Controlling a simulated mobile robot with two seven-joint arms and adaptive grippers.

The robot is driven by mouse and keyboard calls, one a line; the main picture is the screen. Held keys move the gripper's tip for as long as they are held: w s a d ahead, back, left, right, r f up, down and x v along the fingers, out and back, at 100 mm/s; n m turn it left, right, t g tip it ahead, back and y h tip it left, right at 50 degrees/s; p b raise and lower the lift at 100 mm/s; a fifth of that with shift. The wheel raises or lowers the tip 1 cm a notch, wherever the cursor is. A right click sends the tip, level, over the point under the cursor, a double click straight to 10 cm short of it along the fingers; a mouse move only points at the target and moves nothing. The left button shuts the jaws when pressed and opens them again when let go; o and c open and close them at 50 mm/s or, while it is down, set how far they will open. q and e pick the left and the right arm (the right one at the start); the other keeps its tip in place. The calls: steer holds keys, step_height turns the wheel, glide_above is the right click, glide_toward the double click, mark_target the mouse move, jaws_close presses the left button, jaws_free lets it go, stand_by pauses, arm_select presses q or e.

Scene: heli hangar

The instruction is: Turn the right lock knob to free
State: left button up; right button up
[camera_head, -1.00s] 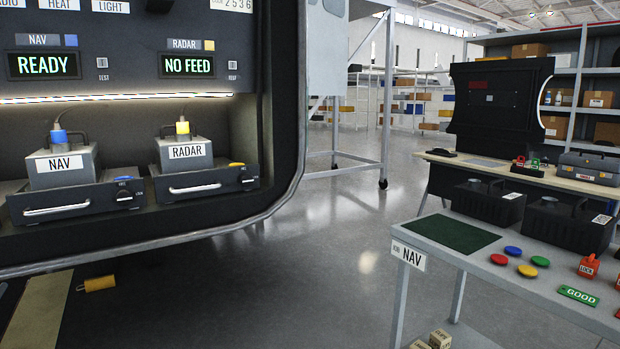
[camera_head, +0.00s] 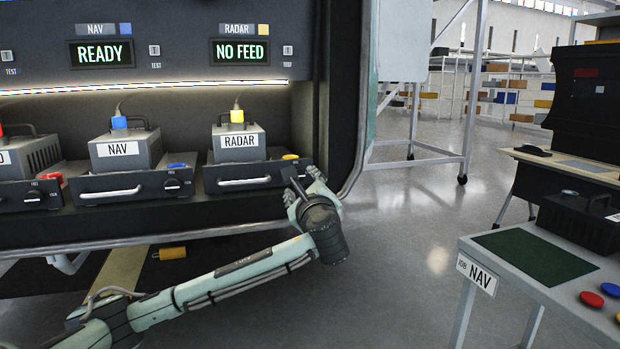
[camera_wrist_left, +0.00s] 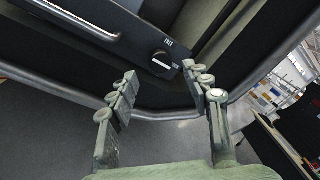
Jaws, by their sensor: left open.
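The RADAR tray (camera_head: 245,183) is a dark drawer with a bar handle in the head view. Its lock knob is hidden there behind my left gripper (camera_head: 298,188). In the left wrist view a round black lock knob (camera_wrist_left: 161,62) sits on the tray front beside FREE and LOCK labels. Its white mark seems to point to the LOCK side. My left gripper, also in the left wrist view (camera_wrist_left: 160,92), is open and empty, with its fingers apart on either side below the knob. I see no contact with the knob. My right gripper is not in view.
The RADAR box (camera_head: 238,143) stands on its tray under a NO FEED display (camera_head: 240,51). The NAV tray (camera_head: 135,187) is to its left, with its own knob (camera_head: 172,185). A table (camera_head: 500,262) with a green mat stands at right. Open floor lies between.

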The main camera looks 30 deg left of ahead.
arm_select(q)
steer(key=x, duration=0.4)
steer(key=shift+w+a, duration=0.2)
steer(key=shift+w, duration=0.15)
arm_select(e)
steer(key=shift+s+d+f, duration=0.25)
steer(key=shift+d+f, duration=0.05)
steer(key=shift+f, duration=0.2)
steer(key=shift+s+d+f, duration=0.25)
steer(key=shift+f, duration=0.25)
arm_select(q)
steer(key=shift+c, duration=0.4)
steer(key=c, duration=1)
jaws_close()
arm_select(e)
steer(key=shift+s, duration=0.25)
arm_select(q)
steer(key=shift+f, duration=0.1)
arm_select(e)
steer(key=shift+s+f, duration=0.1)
